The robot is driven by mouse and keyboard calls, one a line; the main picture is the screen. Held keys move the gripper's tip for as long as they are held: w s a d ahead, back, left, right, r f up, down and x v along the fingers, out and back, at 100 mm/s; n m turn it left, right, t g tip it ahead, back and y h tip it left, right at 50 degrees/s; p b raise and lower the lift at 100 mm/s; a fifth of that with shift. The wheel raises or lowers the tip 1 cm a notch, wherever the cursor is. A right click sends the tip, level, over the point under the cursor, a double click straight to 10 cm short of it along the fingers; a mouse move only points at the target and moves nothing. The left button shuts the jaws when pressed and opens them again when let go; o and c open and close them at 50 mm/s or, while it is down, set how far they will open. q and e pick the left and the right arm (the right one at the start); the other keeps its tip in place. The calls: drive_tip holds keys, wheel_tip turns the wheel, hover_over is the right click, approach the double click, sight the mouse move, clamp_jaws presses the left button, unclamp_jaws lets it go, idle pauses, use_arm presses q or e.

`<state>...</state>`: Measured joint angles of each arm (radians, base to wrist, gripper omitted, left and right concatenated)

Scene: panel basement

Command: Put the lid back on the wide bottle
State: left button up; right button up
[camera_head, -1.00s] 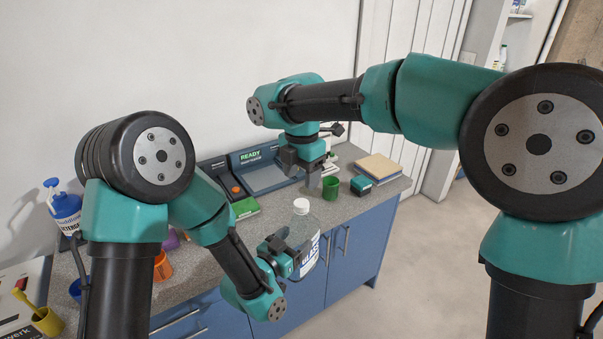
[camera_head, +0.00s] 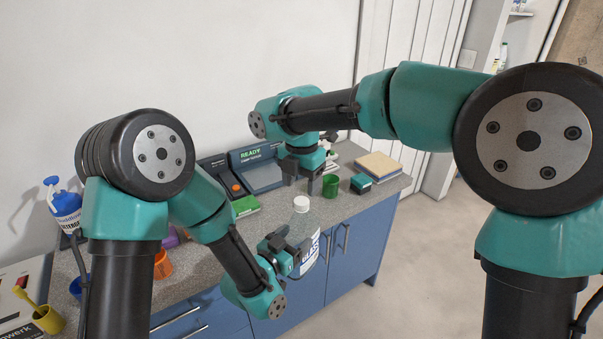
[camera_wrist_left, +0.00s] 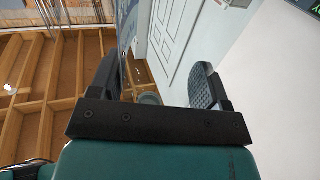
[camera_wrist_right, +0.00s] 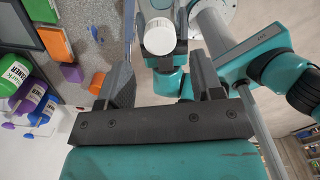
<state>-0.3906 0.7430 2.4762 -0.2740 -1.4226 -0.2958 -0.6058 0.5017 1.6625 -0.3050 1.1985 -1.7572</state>
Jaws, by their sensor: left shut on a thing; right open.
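The wide clear bottle (camera_head: 307,245), with a "GLASS" label and a white top (camera_head: 301,203), is upright in front of the counter. My left gripper (camera_head: 294,256) is shut on its side. The left wrist view shows the left gripper's fingers (camera_wrist_left: 155,85) with see-through material between them. In the right wrist view, the round white top (camera_wrist_right: 160,36) shows from above, beyond my right gripper's fingers (camera_wrist_right: 162,85). I cannot tell whether this top is a separate lid. My right gripper (camera_head: 300,182) is open and empty above the counter, behind and apart from the bottle.
A green cup (camera_head: 330,186) stands just right of my right gripper. A "READY" device (camera_head: 262,175) and a green block (camera_head: 245,206) are to the left. An orange cup (camera_head: 162,264) stands near my left arm.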

sight(301, 201)
drive_tip(key=shift+f, duration=2.55)
